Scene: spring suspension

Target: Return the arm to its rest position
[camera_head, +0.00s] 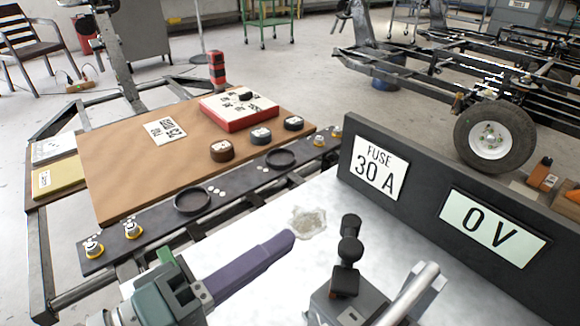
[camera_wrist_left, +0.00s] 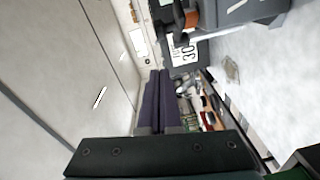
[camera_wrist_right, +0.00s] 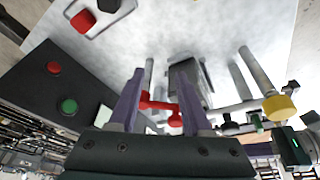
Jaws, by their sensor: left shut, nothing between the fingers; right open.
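My left gripper (camera_head: 291,238) comes in from the lower left in the head view, its purple fingers together and empty above the white tabletop. Its shut purple fingers also show in the left wrist view (camera_wrist_left: 156,74). My right gripper (camera_wrist_right: 155,72) shows in the right wrist view with its two purple fingers apart. A red handle-like part (camera_wrist_right: 160,104) appears between those fingers in the picture; I cannot tell how far beyond them it is. I do not make out the right gripper in the head view.
A grey box with a black lever (camera_head: 349,250) stands on the white tabletop (camera_head: 270,285), right of my left gripper. A dark panel (camera_head: 425,195) with "FUSE 30 A" and "0 V" plates rises behind. A brown board (camera_head: 120,165) holds a red tray (camera_head: 235,121) and several round pieces.

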